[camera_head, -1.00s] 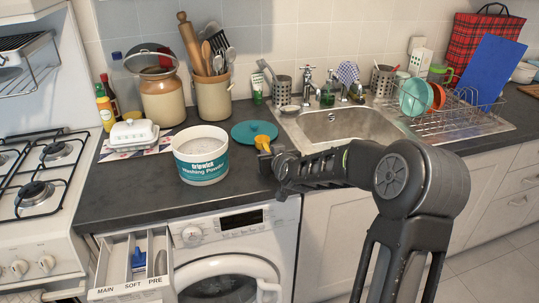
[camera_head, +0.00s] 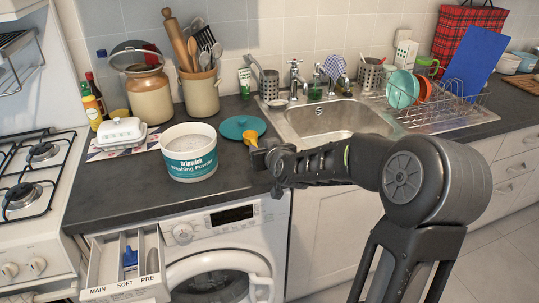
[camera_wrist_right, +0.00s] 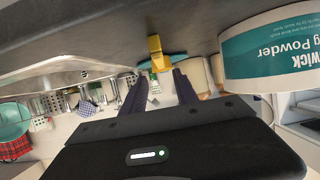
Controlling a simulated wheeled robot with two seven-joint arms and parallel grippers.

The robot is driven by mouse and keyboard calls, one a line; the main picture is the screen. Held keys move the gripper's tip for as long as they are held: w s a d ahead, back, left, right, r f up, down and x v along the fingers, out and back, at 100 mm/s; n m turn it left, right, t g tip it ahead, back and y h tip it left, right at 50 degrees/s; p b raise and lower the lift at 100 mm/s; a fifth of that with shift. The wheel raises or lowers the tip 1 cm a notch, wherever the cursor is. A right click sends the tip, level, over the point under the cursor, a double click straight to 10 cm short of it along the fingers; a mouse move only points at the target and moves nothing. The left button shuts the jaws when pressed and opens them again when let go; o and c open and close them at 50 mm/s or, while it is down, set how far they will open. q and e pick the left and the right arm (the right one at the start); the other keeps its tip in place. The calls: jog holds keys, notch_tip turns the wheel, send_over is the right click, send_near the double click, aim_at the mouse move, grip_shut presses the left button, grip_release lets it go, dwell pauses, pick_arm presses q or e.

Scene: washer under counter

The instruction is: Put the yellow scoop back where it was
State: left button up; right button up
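The yellow scoop (camera_head: 252,138) is on the dark counter beside the teal lid (camera_head: 241,126). It also shows in the right wrist view (camera_wrist_right: 156,52), with part of the lid (camera_wrist_right: 176,59) behind it. My right gripper (camera_head: 268,152) reaches in from the right, close to the scoop. In the wrist view its two fingers (camera_wrist_right: 158,88) stand apart, and the scoop appears just beyond the tips, roughly between them. The open washing powder tub (camera_head: 190,167) stands to the left of the scoop. My left gripper is not in view.
The washer's detergent drawer (camera_head: 95,268) is pulled out, with a blue piece (camera_head: 130,258) inside. A butter dish (camera_head: 122,131) and the hob (camera_head: 40,190) are left of the tub. The sink (camera_head: 325,118) and dish rack (camera_head: 440,112) are right. The counter before the tub is clear.

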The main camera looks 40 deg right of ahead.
jog(key=b+v, duration=0.1)
jog(key=v, duration=0.6)
jog(key=shift+s+a, duration=0.1)
jog(key=shift+s, duration=0.1)
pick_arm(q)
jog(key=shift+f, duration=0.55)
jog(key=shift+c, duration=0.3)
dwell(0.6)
